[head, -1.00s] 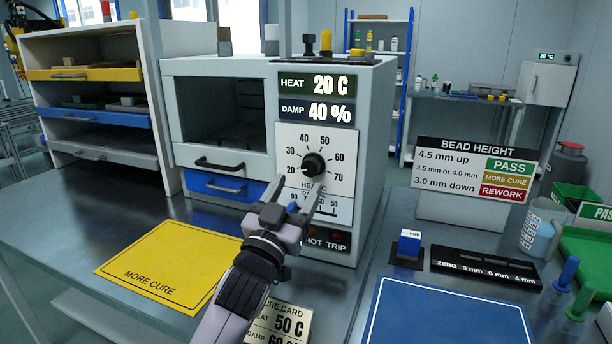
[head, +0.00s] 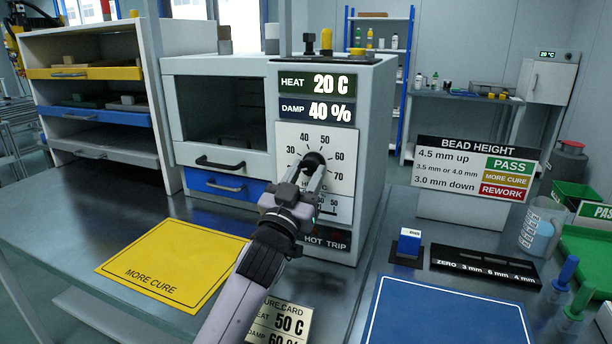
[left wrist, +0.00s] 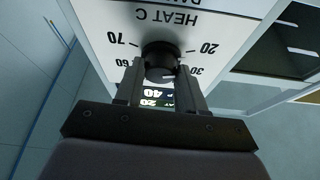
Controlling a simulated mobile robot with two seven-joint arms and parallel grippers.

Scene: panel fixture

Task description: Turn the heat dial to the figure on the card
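The heat dial (head: 314,160) is a black round knob on the white scale plate of the grey oven's front. The heat display (head: 330,83) above it reads 20 C. The cure card (head: 280,322) lies at the bottom of the head view and reads 50 C for heat; its lower part is cut off. My left gripper (head: 311,168) has its fingers on both sides of the dial. In the left wrist view the dial (left wrist: 161,60) fills the gap between the fingertips, with no clear space beside it. My right gripper is not in view.
The damp display (head: 317,111) reads 40 %. A smaller damp scale (head: 337,208) and the hot trip lamps lie just below the dial, partly behind my gripper. A yellow more-cure mat (head: 175,265) and a blue mat (head: 448,318) lie flat on the bench.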

